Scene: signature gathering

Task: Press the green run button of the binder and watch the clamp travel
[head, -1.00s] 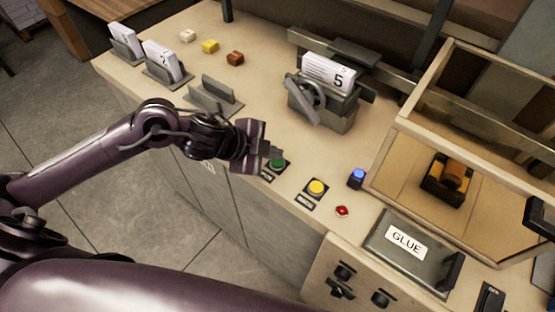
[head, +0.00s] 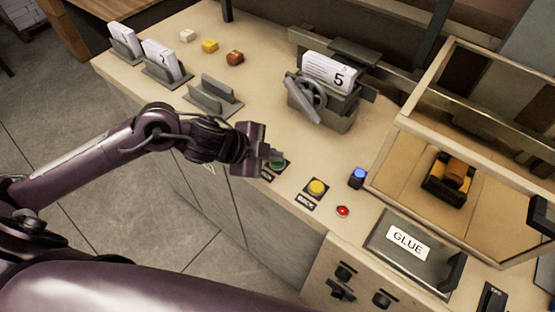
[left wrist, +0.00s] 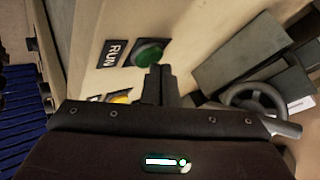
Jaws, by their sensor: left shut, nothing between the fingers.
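The green run button (head: 277,163) sits on the bench top near its front edge, and it also shows in the left wrist view (left wrist: 148,53) beside a RUN label (left wrist: 113,52). My left gripper (head: 272,154) is shut and empty, with its fingertips right at the button in the head view. In the left wrist view the fingertips (left wrist: 160,70) appear just beside the button's edge; I cannot tell whether they touch it. The clamp (head: 322,100) with its handwheel stands behind, holding a paper stack marked 5 (head: 329,72). My right gripper is not in view.
A yellow button (head: 316,187), a blue lamp (head: 357,178) and a small red button (head: 342,211) lie to the right. A glass-sided case (head: 400,130) and a GLUE lid (head: 385,235) stand further right. Card holders (head: 165,75) are at the back left.

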